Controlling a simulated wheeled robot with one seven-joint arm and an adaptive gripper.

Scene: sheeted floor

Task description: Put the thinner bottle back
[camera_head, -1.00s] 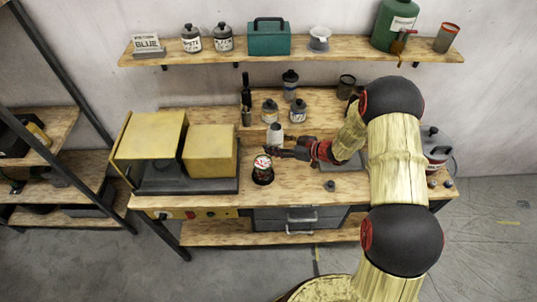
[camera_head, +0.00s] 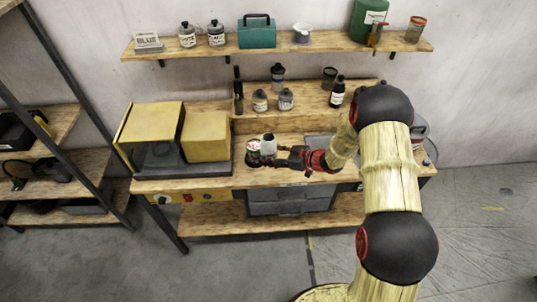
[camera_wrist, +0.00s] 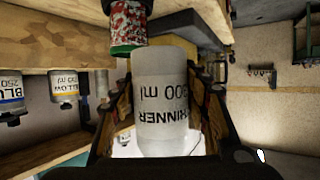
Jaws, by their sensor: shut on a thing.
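The thinner bottle, a pale translucent cylinder marked "THINNER 300 ml", is in my gripper in the wrist view (camera_wrist: 163,95); its label reads upside down there. In the head view the bottle (camera_head: 268,144) shows at the fingertips, above the workbench's front part. My gripper (camera_head: 283,158) is shut on it, with a finger on each side in the wrist view (camera_wrist: 170,110). I cannot tell whether the bottle touches the bench top.
A paint-splashed red, white and green can (camera_head: 253,148) stands close left of the bottle. Yellow (camera_head: 260,101) and blue (camera_head: 286,99) label jars and a dark bottle (camera_head: 337,92) stand on the raised back ledge. A yellow machine (camera_head: 152,135) fills the bench's left.

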